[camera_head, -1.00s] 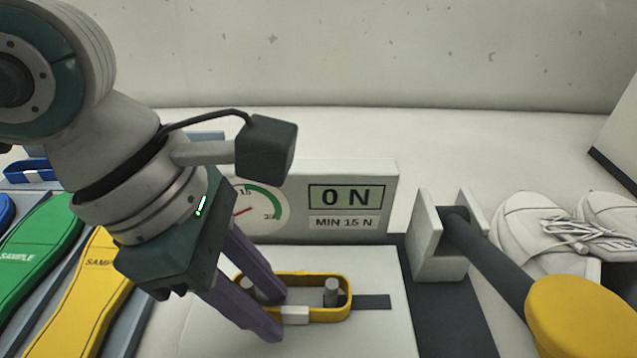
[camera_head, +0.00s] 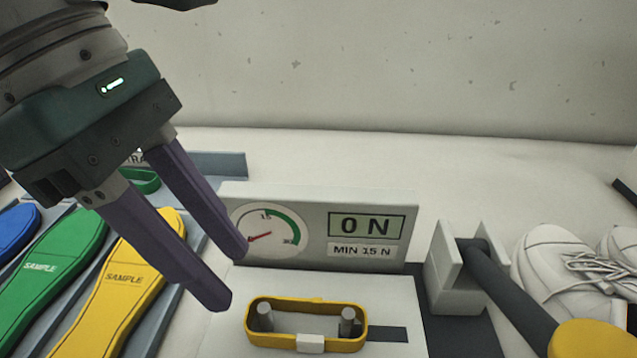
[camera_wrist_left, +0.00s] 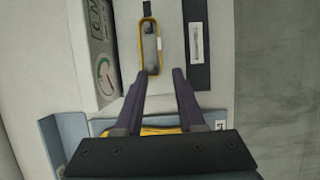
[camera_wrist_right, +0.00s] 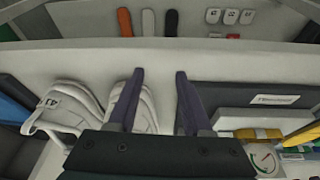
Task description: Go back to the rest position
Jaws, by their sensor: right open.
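My left gripper (camera_head: 229,275) is open and empty, above and left of the yellow strap loop in the head view. It also shows in the left wrist view (camera_wrist_left: 159,71), with a clear gap between its purple fingers. The yellow strap loop (camera_head: 262,336) sits around two grey pegs on the white tester, its white clasp facing the front. The tester's gauge panel (camera_head: 318,264) reads "0 N" and "MIN 15 N". My right gripper (camera_wrist_right: 160,72) is open in the right wrist view, with nothing between its fingers. It is out of the head view.
Blue, green (camera_head: 52,262) and yellow (camera_head: 128,290) sample soles lie at the left. A lever with a yellow knob (camera_head: 590,340) stands right of the tester. White shoes (camera_head: 550,262) lie at the far right. A pale wall (camera_head: 400,70) closes off the back.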

